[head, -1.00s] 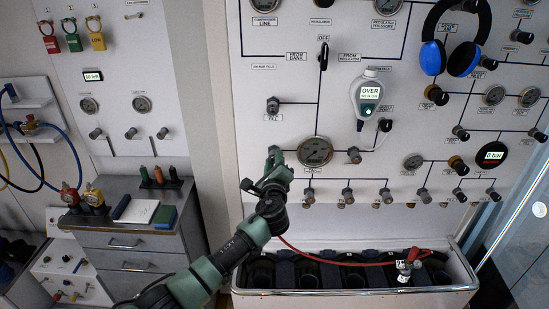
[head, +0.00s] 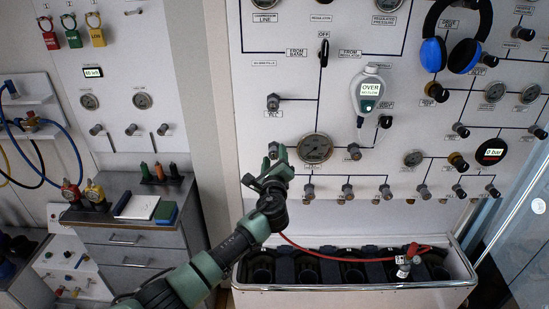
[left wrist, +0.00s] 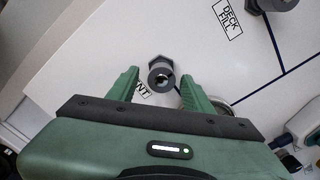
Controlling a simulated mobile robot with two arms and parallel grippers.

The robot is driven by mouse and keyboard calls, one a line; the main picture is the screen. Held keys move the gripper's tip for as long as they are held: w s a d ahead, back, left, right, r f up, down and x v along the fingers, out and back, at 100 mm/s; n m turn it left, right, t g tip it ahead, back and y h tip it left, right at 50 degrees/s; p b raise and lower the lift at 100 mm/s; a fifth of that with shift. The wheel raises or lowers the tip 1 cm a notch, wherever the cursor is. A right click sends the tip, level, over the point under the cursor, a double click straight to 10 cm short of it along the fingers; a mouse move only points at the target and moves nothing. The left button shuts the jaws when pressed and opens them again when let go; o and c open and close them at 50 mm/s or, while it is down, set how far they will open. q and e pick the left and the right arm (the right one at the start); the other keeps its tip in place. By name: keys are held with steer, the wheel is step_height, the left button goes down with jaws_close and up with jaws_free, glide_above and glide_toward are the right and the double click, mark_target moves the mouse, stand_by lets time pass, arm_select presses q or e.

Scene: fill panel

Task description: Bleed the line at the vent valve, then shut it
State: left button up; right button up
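The vent valve is a dark grey knob (left wrist: 161,72) on the white panel. In the left wrist view its label is partly hidden, with only "NT" showing. In the head view its top (head: 273,148) shows just above my gripper, left of the large round gauge (head: 315,149). My left gripper (head: 270,168) is at the valve. In the left wrist view its two green fingers are apart, one on each side of the knob, with gaps visible; I cannot tell any contact. My right gripper is in neither view.
A deck fill knob (head: 273,102) sits above the vent. A handheld meter (head: 369,92) reading "OVER" hangs to the right. A row of knobs lies below the gauge. A red hose (head: 340,259) runs over the bottle rack (head: 455,288) below.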

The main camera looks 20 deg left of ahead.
arm_select(q)
steer(key=b+v, duration=0.2)
steer(key=v, duration=0.5)
steer(key=shift+s, duration=0.4)
steer(key=shift+d, duration=0.15)
steer(key=s+a+f+n+g+h+b, duration=0.1)
steer(key=s+f+n+g+b, duration=0.15)
steer(key=f, duration=1.05)
steer(key=s+a+f+n+g+h+b, duration=0.15)
steer(key=s+f, duration=0.25)
steer(key=f, duration=0.8)
steer(key=s+f+n+g+b, duration=0.1)
steer(key=s+f+n+g, duration=0.15)
steer(key=f, duration=1.05)
steer(key=s+f+n+g+h+b, duration=0.1)
steer(key=s+f+n+g+b, duration=0.3)
steer(key=s+f, duration=1.4)
steer(key=s+f+n+g+b, duration=0.1)
steer(key=s+f+n+g, duration=0.1)
steer(key=s+f, duration=0.4)
steer(key=s+f+n+g+h+b, duration=0.1)
steer(key=s+f+n, duration=0.4)
steer(key=s, duration=1.2)
steer(key=s+f+n+g+b, duration=0.1)
steer(key=s+f+n+g, duration=0.2)
steer(key=s+f, duration=0.6)
steer(key=s+a+n, duration=0.1)
steer(key=s, duration=0.1)
steer(key=shift+s, duration=0.35)
